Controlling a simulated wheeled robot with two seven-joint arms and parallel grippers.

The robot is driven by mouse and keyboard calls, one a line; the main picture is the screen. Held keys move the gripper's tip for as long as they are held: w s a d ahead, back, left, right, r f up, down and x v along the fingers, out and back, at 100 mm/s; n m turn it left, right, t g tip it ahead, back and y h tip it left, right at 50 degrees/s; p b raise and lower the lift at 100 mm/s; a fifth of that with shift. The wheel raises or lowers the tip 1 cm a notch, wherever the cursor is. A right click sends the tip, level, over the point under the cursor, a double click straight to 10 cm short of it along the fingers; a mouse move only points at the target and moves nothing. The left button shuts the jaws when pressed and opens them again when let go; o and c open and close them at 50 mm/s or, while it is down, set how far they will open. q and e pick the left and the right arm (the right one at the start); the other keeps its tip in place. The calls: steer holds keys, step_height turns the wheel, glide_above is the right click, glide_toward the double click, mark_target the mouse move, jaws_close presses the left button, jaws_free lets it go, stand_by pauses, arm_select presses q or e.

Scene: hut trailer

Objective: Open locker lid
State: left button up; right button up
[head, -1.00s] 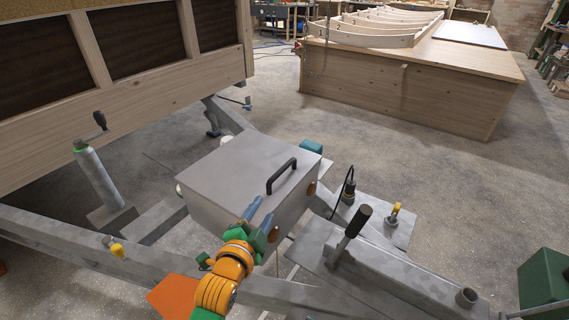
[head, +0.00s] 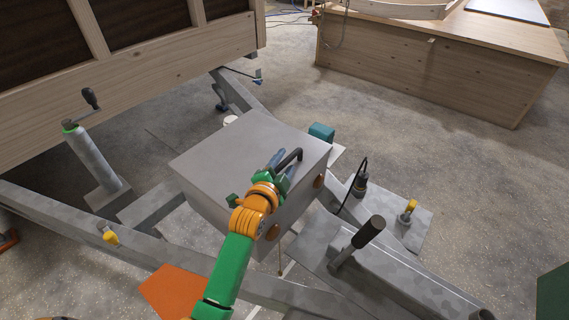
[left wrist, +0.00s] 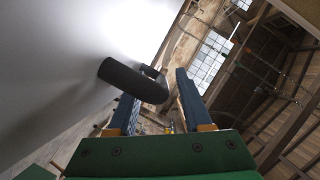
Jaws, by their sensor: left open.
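The grey locker (head: 228,200) is a metal box whose flat lid (head: 225,155) lies shut. A black bar handle (head: 291,157) stands on the lid near its right edge. My left gripper (head: 280,160) is open at the handle, with its blue fingers close beside it over the lid. In the left wrist view, the dark handle (left wrist: 133,80) crosses over the left finger, and its bent end lies toward the gap between the fingers (left wrist: 158,100). Contact cannot be told. My right gripper is not in view.
The locker sits on a grey trailer frame (head: 160,255). A lever with a dark grip (head: 369,231) and a yellow-topped fitting (head: 409,207) stand to its right. A crank jack (head: 92,150) stands at the left. The wooden hut wall (head: 150,75) rises behind. Open floor lies beyond the locker.

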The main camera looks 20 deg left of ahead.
arm_select(q)
steer(key=shift+r, duration=0.1)
steer(key=shift+c, duration=0.2)
jaws_close()
stand_by(1.2)
